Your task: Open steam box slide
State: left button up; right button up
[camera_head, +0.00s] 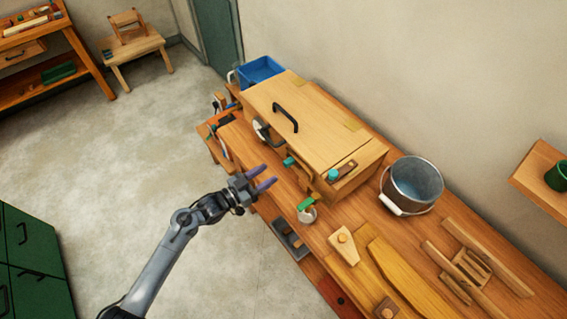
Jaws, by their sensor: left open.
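The steam box (300,120) is a long light-wood box on the workbench. A black handle (286,117) stands on its top panel, and a small teal knob (333,175) sits at its near right end. A round white gauge-like part (260,130) and a teal piece (289,161) show on its front side. Which part is the slide, I cannot tell. My left gripper (270,178) is open and empty, with purple fingers pointing right. In the picture it is just left of the box's front, apart from it. My right gripper is not in view.
A metal bucket (415,182) stands right of the box. Curved wooden strips (405,276) and wood pieces cover the near right bench. A green-topped jar (306,210) stands near the bench's front edge. A blue bin (260,69) is behind. The floor at left is clear.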

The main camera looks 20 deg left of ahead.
aim_at(284, 163)
pick_arm(q)
jog(key=x, duration=0.7)
jog(key=shift+w+d, duration=0.2)
jog(key=shift+w, duration=0.15)
grip_shut()
